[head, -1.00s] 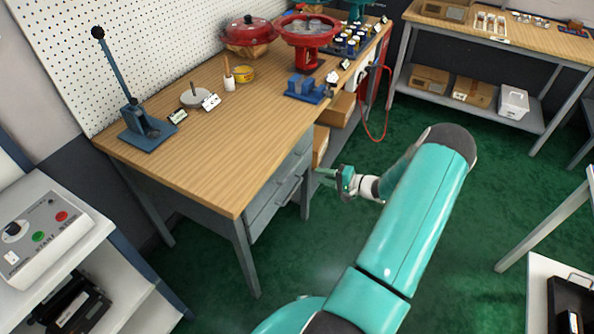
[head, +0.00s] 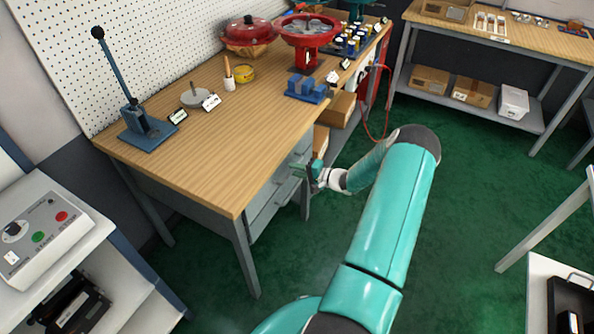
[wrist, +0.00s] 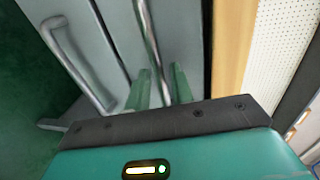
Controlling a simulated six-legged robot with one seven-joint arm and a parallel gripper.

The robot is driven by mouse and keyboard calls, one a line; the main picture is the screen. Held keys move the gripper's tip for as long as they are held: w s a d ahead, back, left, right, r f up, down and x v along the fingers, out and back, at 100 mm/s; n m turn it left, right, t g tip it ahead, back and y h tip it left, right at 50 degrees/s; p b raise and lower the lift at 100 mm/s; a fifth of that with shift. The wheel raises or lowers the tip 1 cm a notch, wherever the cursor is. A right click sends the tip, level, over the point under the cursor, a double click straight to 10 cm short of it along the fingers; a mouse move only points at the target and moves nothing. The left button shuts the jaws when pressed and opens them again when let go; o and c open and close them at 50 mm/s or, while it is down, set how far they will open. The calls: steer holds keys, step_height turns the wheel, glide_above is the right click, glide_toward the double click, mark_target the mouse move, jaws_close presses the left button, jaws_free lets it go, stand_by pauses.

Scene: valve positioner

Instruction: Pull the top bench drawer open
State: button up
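The top bench drawer (head: 268,190) is the grey front just under the wooden bench top, and it looks closed. In the wrist view its bar handle (wrist: 150,40) runs down between my gripper's two green fingers (wrist: 161,88). The fingers look apart, one on each side of the bar; I cannot tell whether either touches it. In the head view my gripper (head: 304,170) is at the drawer fronts near the bench's right end, partly covering them. The lower drawer's handle (wrist: 75,60) is to the left of my fingers in the wrist view.
The wooden bench top (head: 220,150) carries a blue lever press (head: 145,130), a blue vise (head: 306,88) and a red wheel-topped stand (head: 307,35). A bench leg (head: 245,258) stands at the near corner. Green floor (head: 470,220) is open to the right of the bench.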

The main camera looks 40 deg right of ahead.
jaws_close()
steer(key=shift+s, duration=0.1)
steer(key=f+v, duration=0.3)
steer(key=v, duration=1.1)
steer(key=s+f+v, duration=0.1)
steer(key=f+v, duration=0.2)
steer(key=v, duration=1.2)
steer(key=shift+s+d, duration=0.2)
steer(key=shift+s, duration=0.25)
steer(key=shift+o, duration=1.5)
jaws_free()
steer(key=v, duration=1.3)
steer(key=shift+s, duration=0.4)
steer(key=shift+d, duration=0.1)
